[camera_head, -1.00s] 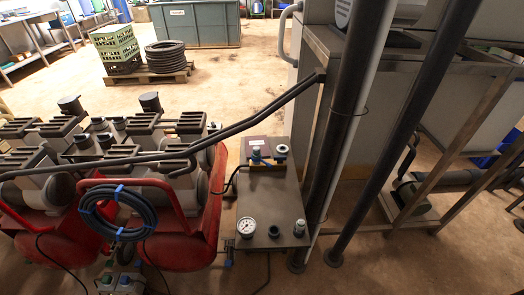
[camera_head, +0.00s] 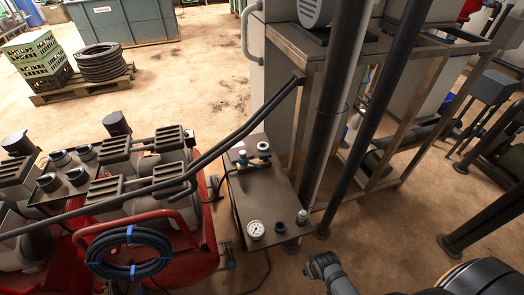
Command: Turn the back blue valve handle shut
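A grey box-shaped manifold (camera_head: 262,200) stands on the floor at the middle of the head view. At its back end is a fitting with a small blue part (camera_head: 243,157), which looks like the back blue valve handle; its exact angle is too small to tell. A round dark-and-white fitting (camera_head: 264,148) sits beside it, with a bit of yellow below. A grey part of my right arm, seemingly the gripper (camera_head: 320,264), shows at the bottom, in front of the manifold and well apart from the blue part. Its fingers cannot be made out. My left gripper is out of view.
A pressure gauge (camera_head: 256,230) and a grey-green knob (camera_head: 301,217) sit at the manifold's front. A red machine with a coiled blue-tied hose (camera_head: 130,252) stands close on the left. Dark posts (camera_head: 366,140) rise on the right.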

